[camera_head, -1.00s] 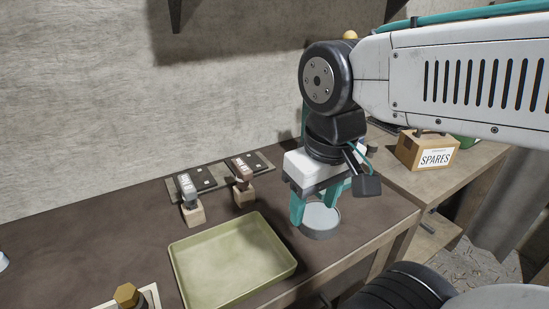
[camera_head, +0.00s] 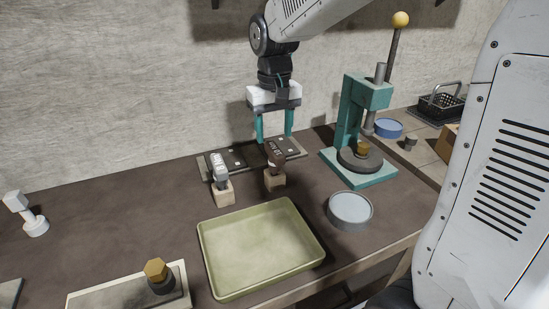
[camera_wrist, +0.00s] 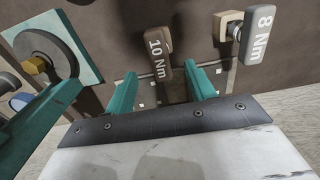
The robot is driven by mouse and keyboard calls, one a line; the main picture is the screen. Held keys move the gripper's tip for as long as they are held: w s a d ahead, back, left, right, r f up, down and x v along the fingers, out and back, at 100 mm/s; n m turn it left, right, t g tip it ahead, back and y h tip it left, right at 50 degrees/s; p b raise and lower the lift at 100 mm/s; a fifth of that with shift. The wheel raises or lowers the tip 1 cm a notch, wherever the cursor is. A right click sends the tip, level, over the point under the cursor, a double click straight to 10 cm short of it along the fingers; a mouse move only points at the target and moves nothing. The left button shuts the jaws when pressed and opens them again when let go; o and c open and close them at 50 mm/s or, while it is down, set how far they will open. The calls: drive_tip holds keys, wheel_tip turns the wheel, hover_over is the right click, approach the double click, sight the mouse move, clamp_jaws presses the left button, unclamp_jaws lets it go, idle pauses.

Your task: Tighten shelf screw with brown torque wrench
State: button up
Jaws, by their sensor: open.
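The brown torque wrench, marked 10 Nm (camera_wrist: 158,57), stands on a small wooden block on the bench; it also shows in the head view (camera_head: 275,160). A grey wrench marked 8 Nm (camera_wrist: 258,38) stands to its left in the head view (camera_head: 220,178). My gripper (camera_head: 274,138) is open and empty, pointing down behind the brown wrench near the wall. In the wrist view its fingers (camera_wrist: 160,72) lie on either side of the brown handle's lower end, apart from it as far as I can tell. A gold hex-headed screw (camera_head: 155,269) stands at the front left.
A green tray (camera_head: 262,290) lies in front of the wrenches. A round grey tin (camera_head: 350,209) is right of it. A teal press (camera_head: 352,112) with another gold hex head stands at the right. A dark plate (camera_head: 222,162) lies behind the wrenches. A white knobbed piece (camera_head: 35,224) stands left.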

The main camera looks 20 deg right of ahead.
sight(275, 148)
wheel_tip(275, 148, down, 7)
drive_tip(key=shift+s+r, duration=0.1)
clamp_jaws()
idle(0.3)
